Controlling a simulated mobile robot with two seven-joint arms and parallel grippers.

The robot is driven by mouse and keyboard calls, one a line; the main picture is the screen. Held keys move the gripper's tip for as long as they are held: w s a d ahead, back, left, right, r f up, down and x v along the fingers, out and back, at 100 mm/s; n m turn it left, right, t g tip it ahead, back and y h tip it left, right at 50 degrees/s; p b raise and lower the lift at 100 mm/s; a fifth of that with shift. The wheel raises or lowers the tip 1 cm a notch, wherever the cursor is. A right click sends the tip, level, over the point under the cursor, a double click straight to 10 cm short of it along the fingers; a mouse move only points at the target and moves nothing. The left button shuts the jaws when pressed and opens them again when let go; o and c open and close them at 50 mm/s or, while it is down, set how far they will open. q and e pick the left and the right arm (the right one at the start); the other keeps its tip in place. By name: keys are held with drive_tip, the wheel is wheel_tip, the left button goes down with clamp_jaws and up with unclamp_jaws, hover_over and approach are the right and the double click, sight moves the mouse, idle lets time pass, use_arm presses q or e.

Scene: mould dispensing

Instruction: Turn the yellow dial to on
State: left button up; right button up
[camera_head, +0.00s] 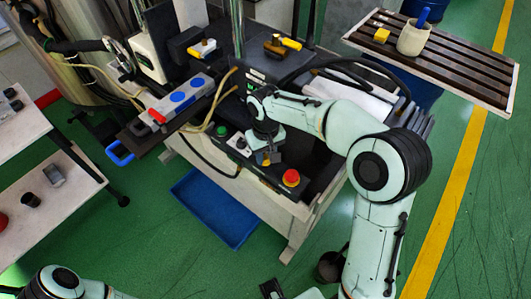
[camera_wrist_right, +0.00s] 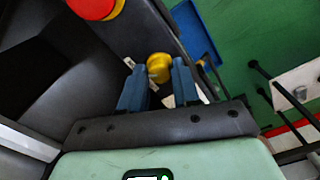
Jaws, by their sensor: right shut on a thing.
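The yellow dial (camera_wrist_right: 159,66) is on the dark control panel (camera_head: 240,160), between the two blue fingertips of my right gripper (camera_wrist_right: 158,78) in the wrist view. My right gripper is shut on the dial. In the head view, my right gripper (camera_head: 266,157) reaches down to the panel and mostly hides the dial. I cannot read which way the dial points.
A red emergency button (camera_head: 291,177) on a yellow base sits right of the dial on the panel, and it also shows in the wrist view (camera_wrist_right: 94,6). A green button (camera_head: 222,132) is on the left. A blue tray (camera_head: 214,208) lies on the floor below.

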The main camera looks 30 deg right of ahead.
sight(266, 157)
drive_tip(key=o, duration=1)
drive_tip(key=shift+o, duration=0.2)
use_arm(q)
drive_tip(key=shift+w+r+p, duration=0.3)
drive_tip(key=shift+r+p, duration=0.25)
drive_tip(key=shift+r, duration=0.05)
drive_tip(key=shift+w+r+p, duration=0.25)
drive_tip(key=shift+r+p, duration=0.25)
drive_tip(key=shift+r, duration=0.1)
use_arm(e)
wheel_tip(266, 157, up, 13)
drive_tip(key=shift+r, duration=0.2)
